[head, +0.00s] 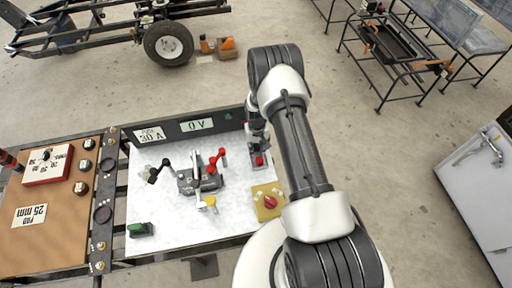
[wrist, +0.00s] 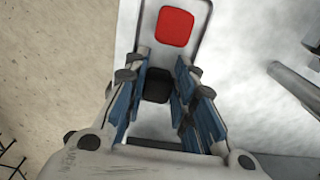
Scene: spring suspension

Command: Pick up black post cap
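The black post cap (wrist: 157,86) is a small dark rounded block, in the wrist view between the two blue-padded fingers of my gripper (wrist: 161,62). The fingers stand apart on either side of it and cover its side edges; I cannot tell whether they touch it. A red cap (wrist: 174,27) sits beyond it on the same light narrow tray (wrist: 203,50). In the head view my gripper (head: 259,146) points down over the tray at the right edge of the bench.
A grey bench top (head: 160,215) holds a clamp-like fixture (head: 203,180) with red, black and yellow ends, left of my gripper. A yellow box with a red knob (head: 269,202) stands close in front of the tray. A black panel (head: 190,126) runs along the back.

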